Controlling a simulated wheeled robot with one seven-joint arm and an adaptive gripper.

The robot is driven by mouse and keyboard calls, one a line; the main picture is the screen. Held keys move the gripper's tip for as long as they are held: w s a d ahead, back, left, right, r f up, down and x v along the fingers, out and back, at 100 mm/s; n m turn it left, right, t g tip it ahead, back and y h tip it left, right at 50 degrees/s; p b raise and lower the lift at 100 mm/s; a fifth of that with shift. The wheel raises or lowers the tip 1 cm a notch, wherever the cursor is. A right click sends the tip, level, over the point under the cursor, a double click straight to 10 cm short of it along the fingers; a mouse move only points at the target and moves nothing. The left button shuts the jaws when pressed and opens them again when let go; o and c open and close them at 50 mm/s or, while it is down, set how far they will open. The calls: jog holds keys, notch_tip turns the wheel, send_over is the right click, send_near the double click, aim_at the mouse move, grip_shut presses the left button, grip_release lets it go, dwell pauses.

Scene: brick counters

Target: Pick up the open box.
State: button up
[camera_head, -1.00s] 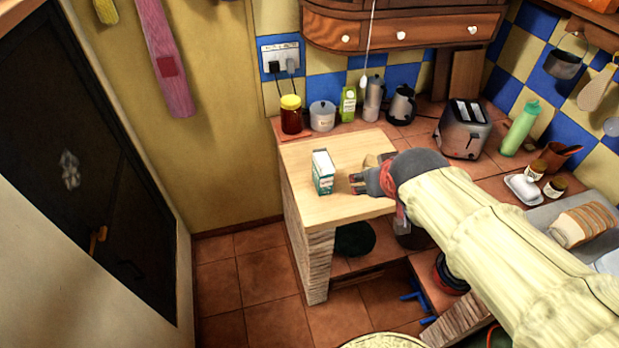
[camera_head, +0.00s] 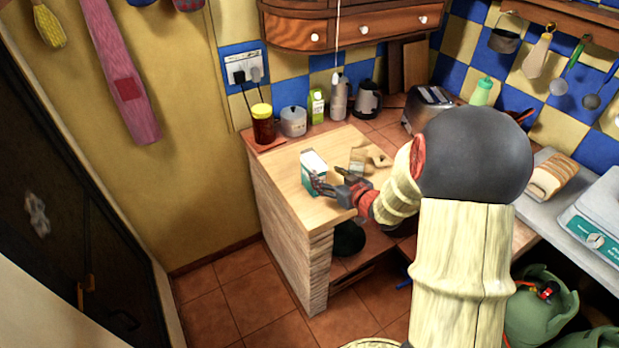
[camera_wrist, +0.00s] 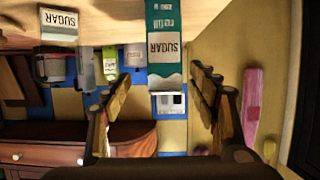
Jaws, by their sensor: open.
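The open box is a teal and white carton (camera_head: 313,168) standing upright on the wooden counter top (camera_head: 284,185). In the wrist view the teal carton (camera_wrist: 164,22) appears inverted, with a white label and a jagged pale end. My gripper (camera_head: 328,181) is low over the counter, at the near right side of the carton. In the wrist view my gripper (camera_wrist: 161,80) is open, with one finger to either side of the carton's line. The carton appears between or just beyond the fingertips; I cannot tell whether they touch it.
A pale item labelled SUGAR (camera_wrist: 58,24) is beside the carton; a jar with a yellow lid (camera_head: 263,124), a white canister (camera_head: 293,121) and a green carton (camera_head: 316,106) stand behind. A toaster (camera_head: 428,108) is further right. The counter's left and front edges are close.

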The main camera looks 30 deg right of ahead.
aim_at(313, 167)
jog(key=shift+w+a+f, duration=0.15)
jog(key=shift+w+f, duration=0.1)
jog(key=shift+b+x, duration=0.4)
jog(key=shift+x, duration=0.5)
jog(key=x, duration=0.2)
jog(key=b+x, duration=0.2)
jog(key=x, duration=0.1)
jog(key=shift+w+a+r, duration=0.25)
jog(key=shift+w+r, duration=0.05)
jog(key=shift+w, duration=0.15)
jog(key=shift+c, duration=0.7)
jog(key=shift+r, duration=0.1)
grip_shut()
